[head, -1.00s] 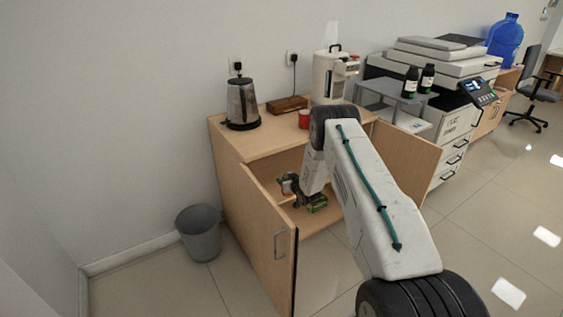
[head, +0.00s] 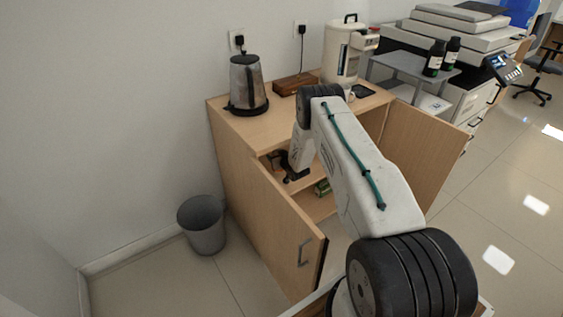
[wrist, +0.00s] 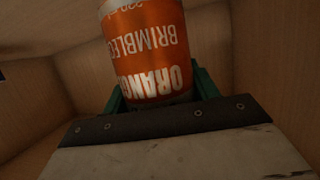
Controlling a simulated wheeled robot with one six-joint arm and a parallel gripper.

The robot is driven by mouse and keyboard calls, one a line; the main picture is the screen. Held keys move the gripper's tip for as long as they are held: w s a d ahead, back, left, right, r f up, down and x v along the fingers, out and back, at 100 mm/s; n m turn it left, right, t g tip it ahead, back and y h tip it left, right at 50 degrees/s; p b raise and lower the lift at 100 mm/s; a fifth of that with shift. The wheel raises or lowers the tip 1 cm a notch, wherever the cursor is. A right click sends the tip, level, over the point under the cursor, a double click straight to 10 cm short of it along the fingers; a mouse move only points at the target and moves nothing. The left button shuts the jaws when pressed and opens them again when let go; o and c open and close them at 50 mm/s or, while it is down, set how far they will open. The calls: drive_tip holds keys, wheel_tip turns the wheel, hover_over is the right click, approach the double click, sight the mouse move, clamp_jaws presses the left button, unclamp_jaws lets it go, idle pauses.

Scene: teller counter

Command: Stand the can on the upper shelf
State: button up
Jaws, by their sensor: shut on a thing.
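My gripper (head: 281,170) is inside the open cabinet (head: 232,165), behind the left door in the head view. It is shut on an orange can with white lettering, which fills the upper middle of the wrist view (wrist: 148,50). The green fingers show on both sides of the can, and its lettering appears upside down there. In the head view I cannot make out the can. Wooden cabinet walls surround the can in the wrist view. Whether the can touches a shelf, I cannot tell. The upper shelf is mostly hidden by the door and my arm.
The left door (head: 281,235) and right door (head: 425,140) stand open. A green box (head: 322,188) lies inside the cabinet. A kettle (head: 247,85), a wooden box (head: 295,85) and a white coffee machine (head: 342,52) stand on top. A grey bin (head: 202,225) is on the floor at left.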

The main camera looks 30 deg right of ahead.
drive_tip(key=shift+d+f, duration=0.15)
drive_tip(key=shift+f, duration=2.55)
drive_tip(key=shift+f, duration=0.15)
drive_tip(key=o, duration=1.2)
drive_tip(key=shift+s, duration=0.1)
drive_tip(key=v, duration=1.2)
